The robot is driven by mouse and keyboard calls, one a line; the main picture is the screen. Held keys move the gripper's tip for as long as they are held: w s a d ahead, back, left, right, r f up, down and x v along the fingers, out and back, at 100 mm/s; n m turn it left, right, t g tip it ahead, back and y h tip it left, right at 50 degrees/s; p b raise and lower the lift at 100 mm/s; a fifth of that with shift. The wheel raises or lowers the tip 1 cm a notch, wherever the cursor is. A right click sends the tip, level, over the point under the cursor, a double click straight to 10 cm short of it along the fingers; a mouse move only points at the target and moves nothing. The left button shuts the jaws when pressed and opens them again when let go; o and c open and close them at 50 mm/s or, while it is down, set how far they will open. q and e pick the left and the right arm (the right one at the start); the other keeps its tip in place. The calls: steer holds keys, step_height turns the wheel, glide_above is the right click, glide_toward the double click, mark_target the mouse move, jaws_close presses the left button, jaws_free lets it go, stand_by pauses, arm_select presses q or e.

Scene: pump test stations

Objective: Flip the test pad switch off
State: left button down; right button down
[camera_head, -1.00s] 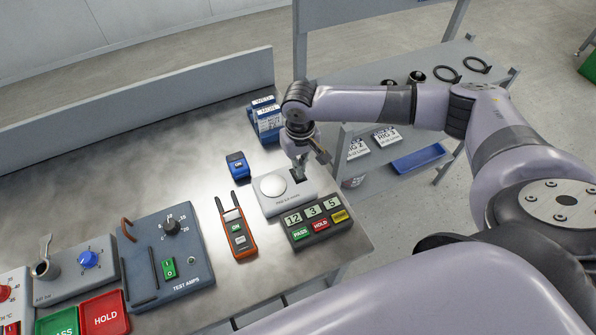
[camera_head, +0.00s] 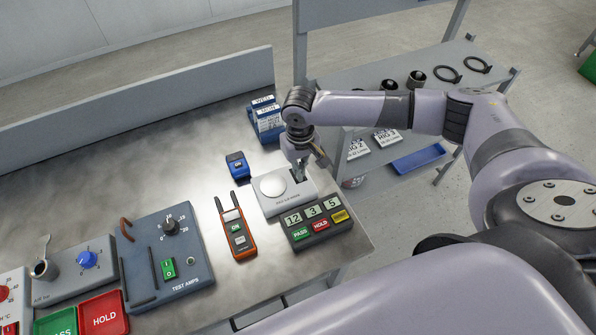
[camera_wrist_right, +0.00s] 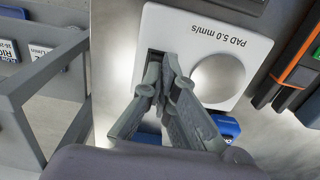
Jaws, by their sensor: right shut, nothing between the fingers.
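My right gripper (camera_head: 299,176) is shut and empty, pointing down at the dark switch recess beside the disc. In the right wrist view its fingertips (camera_wrist_right: 166,62) are at the recess and cover most of it. The switch position is hidden. My left gripper is not in view.
A button box (camera_head: 318,229) with PASS and HOLD keys stands close in front of the pad. An orange handheld meter (camera_head: 239,240) and a blue device (camera_head: 237,166) lie to the left. Blue day-labelled boxes (camera_head: 268,122) stand behind. A shelf cart (camera_head: 440,100) is beyond the bench.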

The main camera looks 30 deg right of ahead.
steer(key=shift+f, duration=0.5)
steer(key=shift+s+r, duration=0.1)
step_height(320, 180, up, 7)
steer(key=p, duration=0.8)
stand_by(0.4)
stand_by(0.5)
